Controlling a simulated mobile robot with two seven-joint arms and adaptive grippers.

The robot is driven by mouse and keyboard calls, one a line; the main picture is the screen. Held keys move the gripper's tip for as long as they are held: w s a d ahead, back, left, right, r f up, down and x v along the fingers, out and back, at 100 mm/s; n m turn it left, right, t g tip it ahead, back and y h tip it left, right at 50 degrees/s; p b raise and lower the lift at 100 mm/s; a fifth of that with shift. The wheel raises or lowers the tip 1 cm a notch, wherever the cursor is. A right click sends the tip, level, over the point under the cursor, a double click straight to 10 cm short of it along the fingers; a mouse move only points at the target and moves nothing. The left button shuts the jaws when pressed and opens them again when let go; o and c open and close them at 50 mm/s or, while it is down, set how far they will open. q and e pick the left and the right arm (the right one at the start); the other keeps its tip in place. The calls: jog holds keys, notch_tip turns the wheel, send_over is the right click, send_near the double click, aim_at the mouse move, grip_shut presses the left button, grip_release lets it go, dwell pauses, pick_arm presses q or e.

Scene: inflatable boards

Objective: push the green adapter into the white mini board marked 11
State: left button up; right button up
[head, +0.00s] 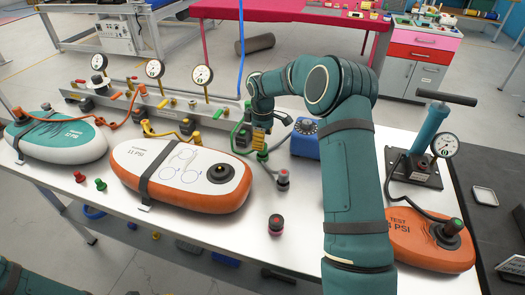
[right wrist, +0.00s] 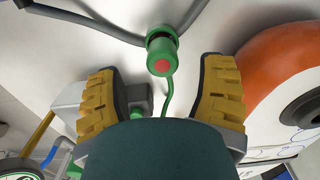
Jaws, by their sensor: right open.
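The white mini board (head: 180,170) marked 11 PSI lies on the table, white on top with orange sides, a grey strap and a black valve at its right end. Its orange side and valve show at the right of the right wrist view (right wrist: 262,75). My right gripper (head: 256,140) is beyond the board's right end. In the right wrist view its yellow-padded fingers (right wrist: 160,95) stand wide apart and empty. The green adapter (right wrist: 162,50), with a red centre, is just past the fingertips, between their lines, apart from both. My left gripper is out of view.
A teal-and-white board (head: 55,138) lies at the left, and an orange TEST board (head: 430,240) at the right. Behind is a rail with gauges (head: 155,69) and hoses. Small red and green fittings (head: 101,184) and a dark cap (head: 276,224) stand near the front. A blue box (head: 306,137) is right of the gripper.

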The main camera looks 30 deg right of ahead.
notch_tip(320, 180, down, 5)
jog(key=shift+s+a+f+b, duration=0.1)
jog(key=shift+b, duration=0.55)
jog(key=shift+c, duration=0.2)
grip_shut()
